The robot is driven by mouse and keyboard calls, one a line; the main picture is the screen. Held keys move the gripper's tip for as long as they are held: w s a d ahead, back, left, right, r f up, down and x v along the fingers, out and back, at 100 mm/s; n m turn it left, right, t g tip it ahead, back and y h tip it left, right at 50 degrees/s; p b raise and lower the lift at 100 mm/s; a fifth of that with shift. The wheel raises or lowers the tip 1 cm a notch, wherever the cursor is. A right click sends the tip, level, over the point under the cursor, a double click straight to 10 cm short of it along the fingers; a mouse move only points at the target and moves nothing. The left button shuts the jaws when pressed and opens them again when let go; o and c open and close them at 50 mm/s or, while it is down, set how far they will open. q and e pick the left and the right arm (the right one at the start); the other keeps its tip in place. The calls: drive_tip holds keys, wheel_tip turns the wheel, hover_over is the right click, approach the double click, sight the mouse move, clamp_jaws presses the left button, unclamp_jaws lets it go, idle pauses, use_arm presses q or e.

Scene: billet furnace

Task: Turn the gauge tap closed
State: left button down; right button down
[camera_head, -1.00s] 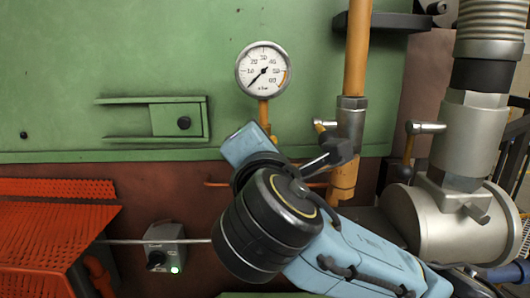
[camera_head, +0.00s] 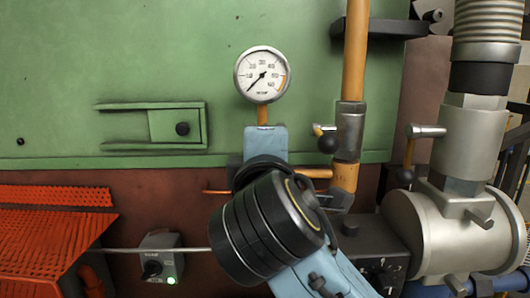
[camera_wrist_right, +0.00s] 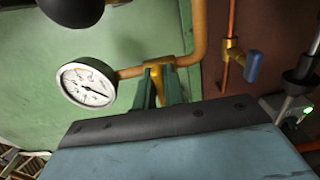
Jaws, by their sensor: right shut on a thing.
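The round white gauge (camera_head: 262,75) stands on a short brass stem in front of the green panel; its needle points to the lower left. It also shows in the wrist view (camera_wrist_right: 87,82), joined to a brass pipe. The brass gauge tap (camera_wrist_right: 158,70) sits on that pipe. My right gripper (camera_wrist_right: 160,84) is shut on the tap's handle, its two green-tinted fingers on either side. In the head view my blue wrist covers the tap and fingertips, just below the gauge. My left gripper is in neither view.
A yellow pipe (camera_head: 355,60) with a black-ball lever (camera_head: 327,145) stands close right of my wrist. A large grey valve body (camera_head: 460,140) is further right. A grey switch box (camera_head: 160,258) and an orange mesh shelf (camera_head: 45,235) are at lower left.

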idle(0.4)
drive_tip(key=c, duration=1.5)
unclamp_jaws()
drive_tip(key=shift+s+b, duration=0.75)
drive_tip(key=shift+s, duration=5.95)
